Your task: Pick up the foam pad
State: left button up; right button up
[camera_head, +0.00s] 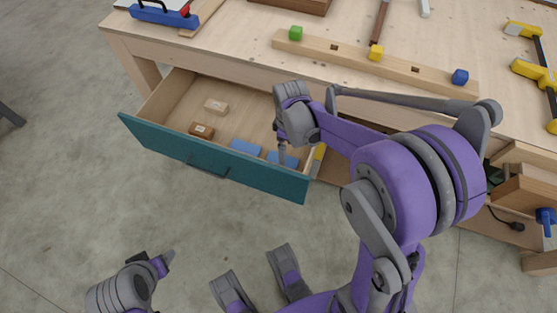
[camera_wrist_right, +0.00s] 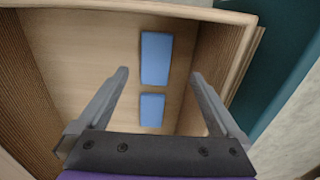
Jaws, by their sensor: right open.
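Two flat blue pads lie apart on the floor of an open drawer (camera_head: 165,100); I cannot tell whether one or both are foam. In the head view, one blue pad (camera_head: 245,147) is left of my right gripper (camera_head: 282,154), and the other blue pad (camera_head: 290,161) is partly hidden by it. In the right wrist view, the larger-looking pad (camera_wrist_right: 156,58) is farther ahead and the smaller-looking pad (camera_wrist_right: 152,110) lies between the open fingers (camera_wrist_right: 158,80) in the picture. The right gripper is empty. My left gripper (camera_head: 165,262) shows at the lower left, its jaws unclear.
The drawer has a teal front (camera_head: 215,165). A pale block (camera_head: 216,106) and a brown block (camera_head: 201,131) lie in its left part. The workbench top (camera_head: 240,50) above holds a wooden rail (camera_head: 335,58) and several tools. Open floor lies at the left.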

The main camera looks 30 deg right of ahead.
jog(key=b, duration=0.1)
send_over(286, 164)
notch_tip(286, 164, down, 4)
jog(key=shift+f, duration=0.7)
jog(key=f, duration=0.1)
jog(key=f+b, duration=0.1)
jog(key=f, duration=0.3)
jog(key=shift+w+f+b, duration=0.15)
jog(key=shift+w+b, duration=0.25)
jog(key=c, duration=1.2)
jog(key=shift+r, duration=0.2)
jog(key=shift+c, duration=0.2)
